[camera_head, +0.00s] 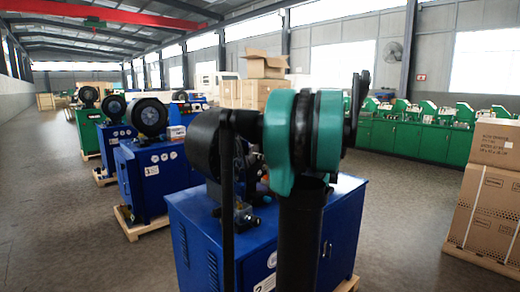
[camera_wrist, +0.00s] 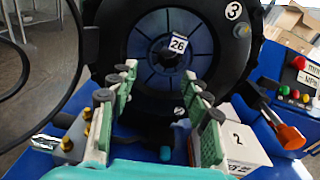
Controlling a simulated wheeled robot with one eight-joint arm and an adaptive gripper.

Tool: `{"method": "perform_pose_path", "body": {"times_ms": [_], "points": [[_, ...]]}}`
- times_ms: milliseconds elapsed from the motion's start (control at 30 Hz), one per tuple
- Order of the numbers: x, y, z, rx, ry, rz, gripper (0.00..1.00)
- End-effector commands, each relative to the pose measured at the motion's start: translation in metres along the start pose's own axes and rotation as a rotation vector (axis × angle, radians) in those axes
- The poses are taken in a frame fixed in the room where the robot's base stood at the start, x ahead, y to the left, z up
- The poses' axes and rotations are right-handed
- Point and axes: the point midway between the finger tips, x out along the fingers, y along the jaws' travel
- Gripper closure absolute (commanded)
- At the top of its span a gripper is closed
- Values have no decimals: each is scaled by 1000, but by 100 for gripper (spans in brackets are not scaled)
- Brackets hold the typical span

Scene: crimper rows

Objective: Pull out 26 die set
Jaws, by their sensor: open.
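In the wrist view a dark blue-grey round die set (camera_wrist: 150,60) sits inside a wide black ring (camera_wrist: 105,45), with a white tag (camera_wrist: 178,44) reading 26 near its hub. My gripper (camera_wrist: 160,73) is open in front of it, its pale green fingers on either side of the lower disc. I cannot tell whether the fingertips touch the disc. In the head view my teal and black arm hides the gripper and part of a black crimper head (camera_head: 204,142) on a blue cabinet (camera_head: 345,225).
In the wrist view a white box (camera_wrist: 240,145) marked 2 lies right of the fingers, near an orange-ended lever (camera_wrist: 289,136) and a button panel (camera_wrist: 300,78). Brass fittings (camera_wrist: 68,143) lie left.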

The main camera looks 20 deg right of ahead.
Motion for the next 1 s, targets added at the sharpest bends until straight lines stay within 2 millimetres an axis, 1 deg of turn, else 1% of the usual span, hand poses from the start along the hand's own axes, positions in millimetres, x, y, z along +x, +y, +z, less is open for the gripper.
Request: {"method": "perform_pose_path", "body": {"times_ms": [33,100,200,333,1000], "points": [[-3,-12,6,37,-21,-17,52],[-6,-22,12,77,-43,-31,52],[-5,-27,15,99,-55,-36,52],[2,-27,15,99,-55,-35,52],[74,-29,19,95,-53,-33,52]]}}
